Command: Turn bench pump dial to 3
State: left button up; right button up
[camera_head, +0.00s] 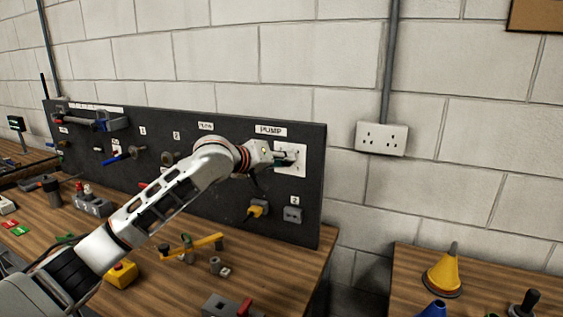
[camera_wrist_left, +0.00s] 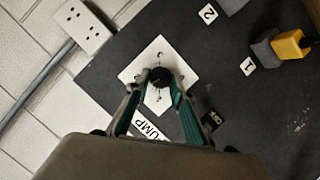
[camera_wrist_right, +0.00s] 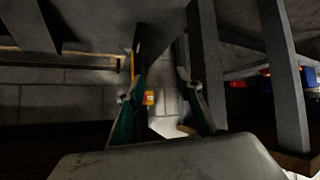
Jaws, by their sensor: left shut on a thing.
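The pump dial is a round black knob (camera_wrist_left: 160,76) on a white square plate (camera_wrist_left: 152,54) with small marks around it. The plate also shows in the head view (camera_head: 297,171), below the PUMP label (camera_head: 270,130) on the dark upright panel. My left gripper (camera_head: 287,157) is at the plate, and in the left wrist view its teal-padded fingers (camera_wrist_left: 159,84) are closed on the knob from both sides. The plate's marks are too small to read surely, and the knob's pointer cannot be made out. My right gripper (camera_wrist_right: 160,95) is open, with nothing between its fingers.
The dark panel (camera_head: 314,205) carries other knobs, a yellow plug (camera_head: 258,208) and a grey socket (camera_head: 292,214). A wall socket (camera_head: 382,138) is to its right. Loose parts and a yellow button box (camera_head: 121,274) lie on the wooden bench.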

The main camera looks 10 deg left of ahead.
pick_arm(q)
jog(key=m+t+y, duration=0.1)
jog(key=m+y, duration=0.2)
jog(key=m, duration=0.3)
jog(key=d+m+t+y, duration=0.1)
jog(key=m+t+y, duration=0.1)
jog(key=m, duration=0.4)
jog(key=f+m+t+y, duration=0.1)
jog(key=m+y, duration=0.3)
jog(key=m, duration=0.2)
jog(key=shift+s+d+y, duration=0.15)
jog(key=shift+d+y, duration=0.15)
jog(key=shift+d, duration=0.05)
dwell(0.4)
dwell(0.5)
jog(key=o, duration=1.1)
jog(key=shift+o, duration=0.2)
